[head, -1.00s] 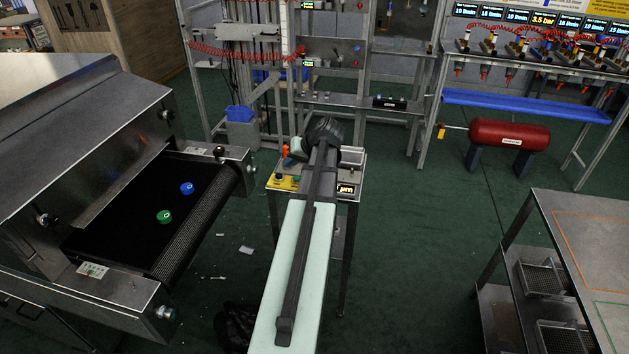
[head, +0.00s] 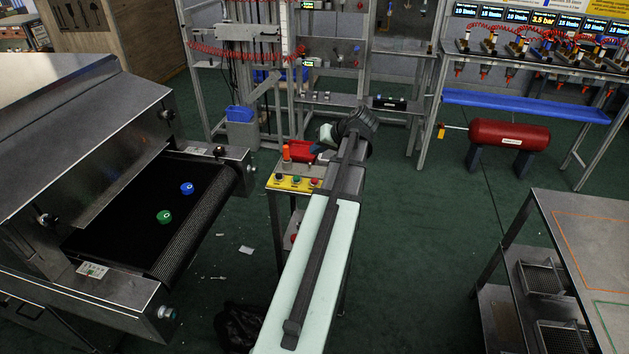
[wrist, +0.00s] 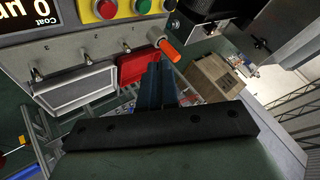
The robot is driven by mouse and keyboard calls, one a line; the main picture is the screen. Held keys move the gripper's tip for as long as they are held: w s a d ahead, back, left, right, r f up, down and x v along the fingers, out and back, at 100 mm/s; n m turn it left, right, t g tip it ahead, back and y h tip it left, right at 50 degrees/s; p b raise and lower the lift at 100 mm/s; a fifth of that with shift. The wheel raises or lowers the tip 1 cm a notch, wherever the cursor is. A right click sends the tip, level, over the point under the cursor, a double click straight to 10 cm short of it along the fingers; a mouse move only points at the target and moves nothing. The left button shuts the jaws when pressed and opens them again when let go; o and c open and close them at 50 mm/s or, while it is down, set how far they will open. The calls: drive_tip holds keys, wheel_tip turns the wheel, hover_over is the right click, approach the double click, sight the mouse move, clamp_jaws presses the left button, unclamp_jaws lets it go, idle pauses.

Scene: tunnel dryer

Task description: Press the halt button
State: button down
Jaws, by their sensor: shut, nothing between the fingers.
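The yellow button panel (head: 293,187) is on the small stand in the middle of the head view. It has a red button (head: 315,182) at right, a green button (head: 296,180) in the middle and a dark button (head: 279,177) at left. The wrist view shows the red button (wrist: 105,9) and the green button (wrist: 141,5) at its top edge. No halt label is readable. My gripper (wrist: 159,68) is shut and empty, over the side of the stand with the red tray, apart from the buttons. In the head view its fingers are small and partly hidden.
A red tray (wrist: 138,67), a grey framed tray (wrist: 75,88) and an orange-handled part (wrist: 169,50) are close to my fingers. A display (wrist: 30,17) sits beside the panel. The dryer belt (head: 140,215) carries a blue and a green disc at left.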

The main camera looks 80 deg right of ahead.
sight(317, 181)
drive_tip(key=shift+f, duration=4.3)
drive_tip(key=shift+f, duration=0.2)
drive_tip(key=shift+f, duration=0.2)
drive_tip(key=shift+f, duration=0.4)
drive_tip(key=shift+r, duration=0.8)
drive_tip(key=shift+r, duration=2.5)
